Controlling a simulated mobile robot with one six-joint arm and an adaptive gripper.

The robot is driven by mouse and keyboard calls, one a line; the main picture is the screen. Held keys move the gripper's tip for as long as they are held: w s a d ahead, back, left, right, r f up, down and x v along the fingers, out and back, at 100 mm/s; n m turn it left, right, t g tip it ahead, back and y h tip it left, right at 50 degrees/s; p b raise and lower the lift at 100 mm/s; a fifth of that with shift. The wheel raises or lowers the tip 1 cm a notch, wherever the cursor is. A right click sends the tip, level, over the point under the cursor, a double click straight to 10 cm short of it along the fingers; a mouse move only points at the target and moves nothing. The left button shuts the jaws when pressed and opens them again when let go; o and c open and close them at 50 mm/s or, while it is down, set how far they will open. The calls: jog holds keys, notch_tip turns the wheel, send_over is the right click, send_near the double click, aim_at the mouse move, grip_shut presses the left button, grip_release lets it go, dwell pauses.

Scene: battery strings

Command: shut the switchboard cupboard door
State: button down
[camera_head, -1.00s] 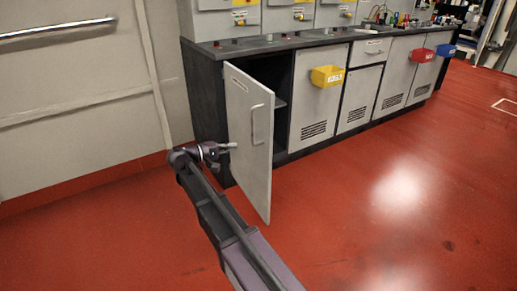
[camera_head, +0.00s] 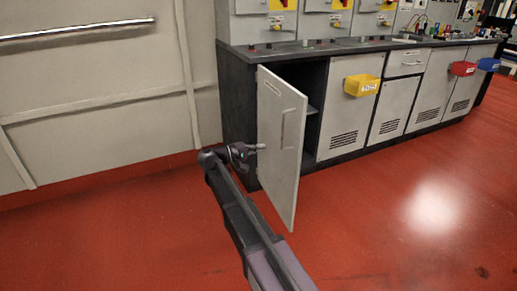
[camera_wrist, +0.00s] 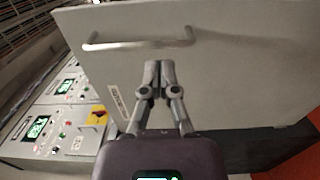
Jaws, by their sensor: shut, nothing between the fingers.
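The cupboard door (camera_head: 280,140) is grey and stands wide open, swung out from the dark cupboard opening (camera_head: 313,95) at the left end of the counter. It carries a bar handle (camera_head: 283,130) and a small label. My gripper (camera_head: 262,146) is at the left side of the door, shut and empty, pointing at it. In the wrist view the door (camera_wrist: 220,60) fills most of the picture, with the handle (camera_wrist: 140,44) above the closed fingertips (camera_wrist: 159,64). The fingertips are at or very near the door face; I cannot tell if they touch.
A yellow bin (camera_head: 361,85), a red bin (camera_head: 462,68) and a blue bin (camera_head: 488,64) hang on the cupboards to the right. Switchboard panels stand on the dark counter (camera_head: 345,45). A wall with a metal rail (camera_head: 80,30) is at left. The red floor (camera_head: 390,220) is clear.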

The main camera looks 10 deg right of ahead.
aim_at(296, 140)
jog(key=x, duration=1.2)
jog(key=shift+d, duration=0.1)
